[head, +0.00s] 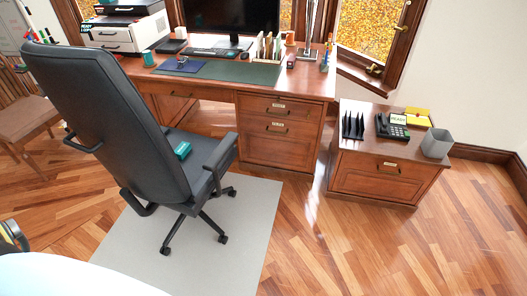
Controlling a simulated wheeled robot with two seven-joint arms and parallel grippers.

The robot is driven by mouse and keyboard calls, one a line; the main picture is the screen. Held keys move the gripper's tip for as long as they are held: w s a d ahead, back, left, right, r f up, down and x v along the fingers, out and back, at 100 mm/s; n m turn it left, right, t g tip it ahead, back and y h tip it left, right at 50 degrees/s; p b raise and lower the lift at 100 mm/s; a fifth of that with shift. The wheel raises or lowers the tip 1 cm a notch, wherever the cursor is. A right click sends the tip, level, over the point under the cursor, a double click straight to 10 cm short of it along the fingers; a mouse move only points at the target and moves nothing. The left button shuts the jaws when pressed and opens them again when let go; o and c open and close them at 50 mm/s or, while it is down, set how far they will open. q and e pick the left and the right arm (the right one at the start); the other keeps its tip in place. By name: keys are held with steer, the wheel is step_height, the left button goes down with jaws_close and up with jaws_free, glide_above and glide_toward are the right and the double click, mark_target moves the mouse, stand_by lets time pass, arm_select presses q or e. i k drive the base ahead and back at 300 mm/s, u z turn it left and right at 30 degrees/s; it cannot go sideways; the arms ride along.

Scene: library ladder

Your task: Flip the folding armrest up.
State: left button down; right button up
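The office chair (115,110) is dark grey with a tall back. It stands on a pale floor mat with its back towards me, turned slightly. On its right side an armrest (220,153) with a long dark pad lies roughly level beside the seat. On the left side a dark looped arm (84,143) sticks out past the backrest. Another dark loop (138,206) shows low at the backrest's near edge. I cannot tell from this view which one folds. Neither gripper's fingers show in the head view.
The wooden desk (222,80) stands behind the chair. A low cabinet (380,180) stands right of it. A wooden chair (28,118) is at the left. The floor (350,250) at the front right is clear.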

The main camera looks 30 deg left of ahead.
mark_target(212, 164)
steer(key=z, duration=0.35)
steer(key=k, duration=0.4)
steer(key=z, duration=0.2)
steer(key=i, duration=1.55)
steer(key=u, duration=1.1)
steer(key=i, duration=1.5)
steer(key=u, duration=1.55)
steer(key=i, duration=0.35)
steer(key=u, duration=0.25)
